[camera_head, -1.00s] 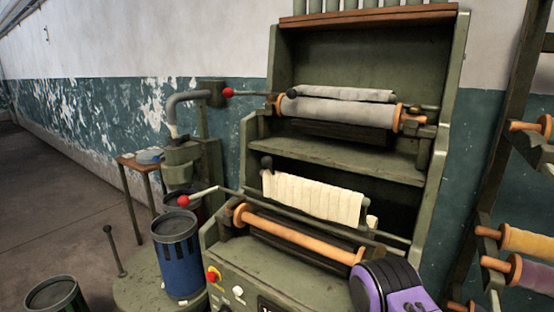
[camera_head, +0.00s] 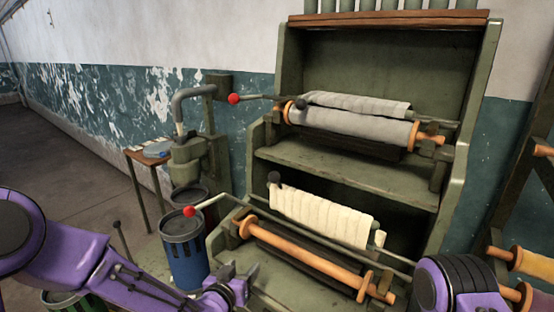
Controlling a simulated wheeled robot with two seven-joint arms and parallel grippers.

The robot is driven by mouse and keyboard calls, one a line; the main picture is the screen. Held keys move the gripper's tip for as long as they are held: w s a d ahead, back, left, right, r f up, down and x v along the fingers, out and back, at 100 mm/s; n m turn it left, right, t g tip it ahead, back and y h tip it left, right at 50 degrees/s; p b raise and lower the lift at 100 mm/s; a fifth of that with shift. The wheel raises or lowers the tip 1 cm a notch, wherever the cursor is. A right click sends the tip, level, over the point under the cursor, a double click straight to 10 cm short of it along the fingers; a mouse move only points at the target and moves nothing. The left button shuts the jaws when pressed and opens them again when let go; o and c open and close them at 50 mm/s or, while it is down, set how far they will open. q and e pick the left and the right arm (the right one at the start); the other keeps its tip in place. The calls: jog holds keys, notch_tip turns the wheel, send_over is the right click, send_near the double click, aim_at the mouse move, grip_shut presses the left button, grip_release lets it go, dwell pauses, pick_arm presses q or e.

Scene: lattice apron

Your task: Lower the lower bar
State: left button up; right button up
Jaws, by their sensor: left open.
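The lower bar (camera_head: 300,238) is a thin grey-green rod with a red ball (camera_head: 190,211) at its left end. It slants down to the right, above an orange wooden roller (camera_head: 310,256) and in front of a draped cream cloth (camera_head: 318,214). My left gripper (camera_head: 241,271) is open and empty, below and to the right of the red ball, in front of the roller's left end and apart from the bar. My right arm (camera_head: 458,285) shows at the bottom right; its gripper is out of view.
An upper bar with a red ball (camera_head: 234,98) runs by a grey cloth roll (camera_head: 350,128) on the green machine's shelf (camera_head: 345,172). A blue can (camera_head: 186,255) stands left of the machine. A rack with coloured spools (camera_head: 530,262) stands at the right.

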aim_at(272, 179)
pick_arm(q)
jog(key=w+d+r+m+t+h+p, duration=0.1)
jog(key=w+d+r+m+t, duration=0.1)
jog(key=r, duration=0.8)
jog(key=w+d+r+m+t+h+p, duration=0.1)
jog(key=w+d+r, duration=0.15)
jog(key=r, duration=0.65)
jog(key=p+x, duration=0.2)
jog(key=x, duration=0.7)
jog(key=shift+w+d+r+p, duration=0.1)
jog(key=shift+w+d+p, duration=0.05)
jog(key=shift+d+p, duration=0.15)
jog(key=shift+w, duration=0.3)
pick_arm(e)
notch_tip(272, 179, up, 6)
